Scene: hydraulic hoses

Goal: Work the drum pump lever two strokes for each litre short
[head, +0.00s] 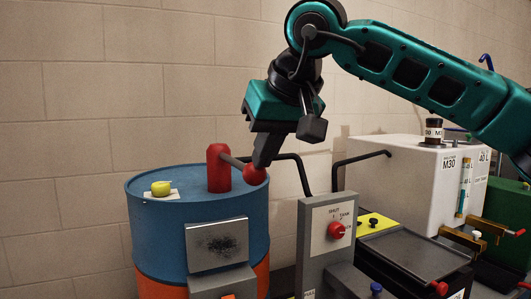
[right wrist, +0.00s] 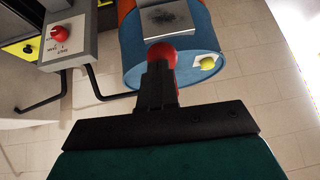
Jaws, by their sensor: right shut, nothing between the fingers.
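The blue drum (head: 150,215) with an orange lower part stands left of centre. On its top is a red pump post (head: 218,168) with a grey lever ending in a red ball knob (head: 254,174). The lever points right and slightly down. My right gripper (head: 262,160) is shut and empty, its tips at the knob's top; I cannot tell if they touch. In the right wrist view the shut fingers (right wrist: 157,85) lie in front of the knob (right wrist: 161,52). The white M30 tank (head: 395,170) has a sight gauge (head: 464,188); its exact level is too small to read. My left gripper is out of view.
A yellow-green round object (head: 161,188) sits on a white pad on the drum. A grey post with a red SHUT/TANK knob (head: 336,230) stands right of the drum. Black pipes (head: 300,170) run behind. A green tank (head: 508,215) is at far right.

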